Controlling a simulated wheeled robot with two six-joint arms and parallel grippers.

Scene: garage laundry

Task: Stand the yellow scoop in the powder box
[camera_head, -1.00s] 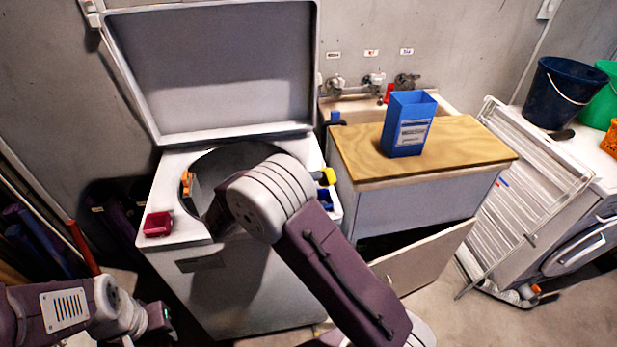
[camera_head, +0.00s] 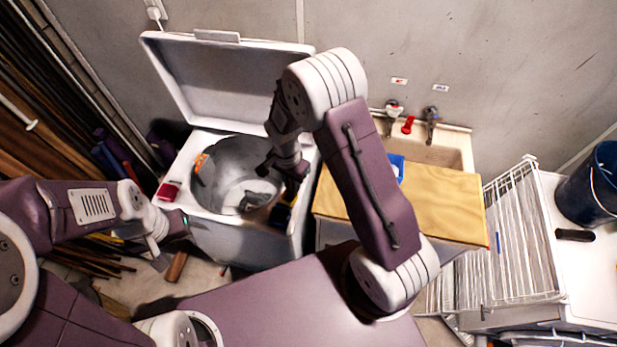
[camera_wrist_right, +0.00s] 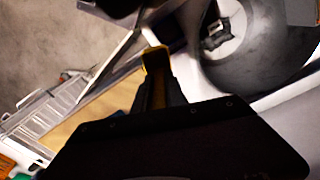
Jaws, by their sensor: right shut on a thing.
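The yellow scoop (camera_wrist_right: 155,60) shows between my right gripper's fingers (camera_wrist_right: 157,90) in the right wrist view. The right gripper is shut on it. In the head view the right gripper (camera_head: 287,195) hangs at the right rim of the washer opening, with a small patch of yellow by it; its fingers are hard to make out. The blue powder box (camera_head: 397,166) stands on the wooden worktop, mostly hidden behind my right arm. My left gripper (camera_head: 172,228) is at the left, in front of the washer's left side; its fingers are unclear.
The top-loading washer (camera_head: 222,228) has its lid (camera_head: 235,85) up and its drum (camera_head: 235,180) open. A red object (camera_head: 168,190) sits on its left edge. The wooden worktop (camera_head: 440,205) adjoins a sink (camera_head: 440,148). A drying rack (camera_head: 515,240) and dark bucket (camera_head: 597,185) are right.

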